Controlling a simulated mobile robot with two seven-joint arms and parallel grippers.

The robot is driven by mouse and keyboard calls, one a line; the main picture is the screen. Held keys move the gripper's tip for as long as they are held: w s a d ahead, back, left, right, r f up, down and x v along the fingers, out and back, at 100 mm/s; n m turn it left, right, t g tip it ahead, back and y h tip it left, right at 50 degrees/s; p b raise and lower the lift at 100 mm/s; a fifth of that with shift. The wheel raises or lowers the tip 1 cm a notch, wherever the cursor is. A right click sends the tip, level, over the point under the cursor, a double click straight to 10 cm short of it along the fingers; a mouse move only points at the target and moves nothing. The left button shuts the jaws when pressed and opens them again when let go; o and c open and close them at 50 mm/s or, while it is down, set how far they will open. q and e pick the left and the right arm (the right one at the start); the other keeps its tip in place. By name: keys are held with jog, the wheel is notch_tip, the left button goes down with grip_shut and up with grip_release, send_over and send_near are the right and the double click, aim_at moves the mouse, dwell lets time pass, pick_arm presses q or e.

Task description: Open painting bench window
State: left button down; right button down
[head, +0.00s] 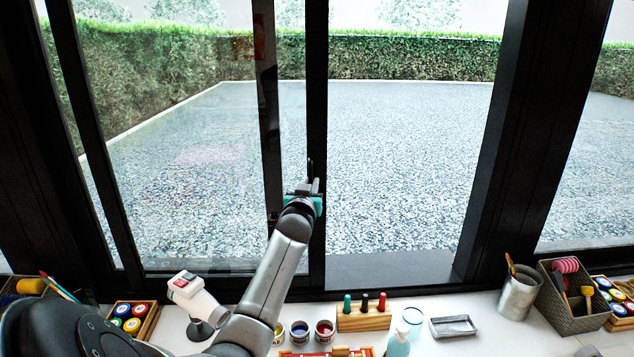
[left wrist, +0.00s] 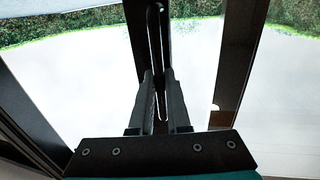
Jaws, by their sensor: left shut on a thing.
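The painting bench window has a black-framed sliding sash whose upright edge (head: 317,100) stands near the middle of the head view. A second black upright (head: 268,120) shows just left of it. Right of the sash edge, the opening to the wide black post (head: 500,150) looks clear, and dark sill (head: 390,268) shows below. My left gripper (head: 312,182) is at a slim vertical handle on the sash edge. In the left wrist view my left gripper's fingers (left wrist: 160,90) are shut on the handle (left wrist: 155,40), one on each side. My right gripper is out of view.
A white device (head: 190,291) stands beside my left arm.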

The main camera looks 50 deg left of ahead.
pick_arm(q)
jog(key=shift+s+a+f, duration=0.15)
jog(key=c, duration=0.9)
grip_release()
jog(key=b+v, duration=0.1)
jog(key=v, duration=1.4)
jog(key=shift+d, duration=0.2)
